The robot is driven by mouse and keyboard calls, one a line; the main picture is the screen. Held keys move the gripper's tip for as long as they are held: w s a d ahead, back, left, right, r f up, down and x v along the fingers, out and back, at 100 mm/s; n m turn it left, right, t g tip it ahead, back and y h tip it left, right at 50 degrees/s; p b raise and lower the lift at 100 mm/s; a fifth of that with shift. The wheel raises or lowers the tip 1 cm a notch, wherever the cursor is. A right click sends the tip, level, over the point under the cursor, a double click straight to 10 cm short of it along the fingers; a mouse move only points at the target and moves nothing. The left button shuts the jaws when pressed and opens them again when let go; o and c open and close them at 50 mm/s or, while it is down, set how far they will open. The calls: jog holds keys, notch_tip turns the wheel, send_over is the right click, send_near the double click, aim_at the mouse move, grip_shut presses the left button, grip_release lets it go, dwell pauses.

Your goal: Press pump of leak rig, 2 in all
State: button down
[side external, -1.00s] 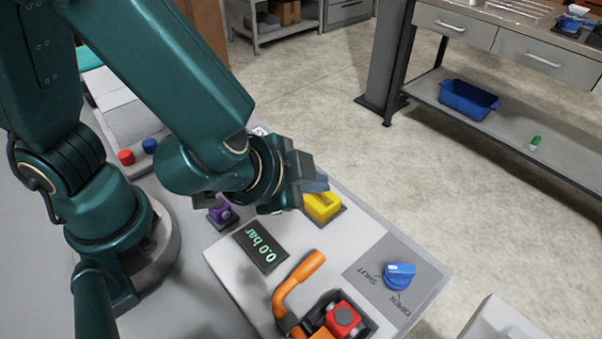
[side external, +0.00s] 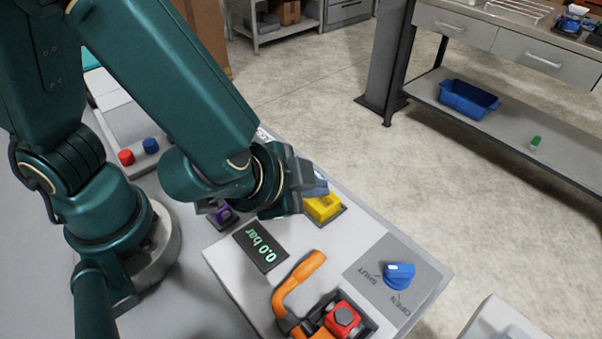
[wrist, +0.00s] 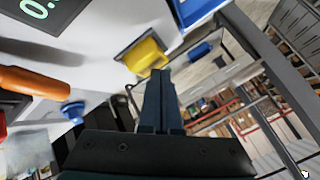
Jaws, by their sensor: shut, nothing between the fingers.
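The leak rig is a light grey panel (side external: 228,277) with a dark display (side external: 260,246) reading 0.0 bar. An orange bent handle (side external: 296,278), probably the pump, stands raised at the front; it also shows in the wrist view (wrist: 32,83). A blue knob (side external: 399,274) sits by the SHUT and OPEN marks. A yellow block (side external: 322,208) is set in the panel's far side. My gripper (side external: 318,184) is shut and empty above and close to the yellow block. In the wrist view its fingers (wrist: 160,76) reach beside the yellow block (wrist: 145,56); contact cannot be told.
A red block (side external: 342,319) sits in a dark recess beside the orange handle. A purple block (side external: 222,216) is partly hidden behind my wrist. Red (side external: 126,157) and blue (side external: 151,145) buttons stand on another unit at left. Open floor lies beyond the panel.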

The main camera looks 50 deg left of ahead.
aim_at(315, 201)
jog(key=shift+f, duration=0.75)
dwell(0.6)
jog(key=shift+r, duration=1.3)
jog(key=shift+r, duration=0.1)
jog(key=shift+r, duration=2.4)
dwell(0.4)
notch_tip(315, 201, up, 4)
jog(key=shift+f, duration=0.1)
dwell(0.3)
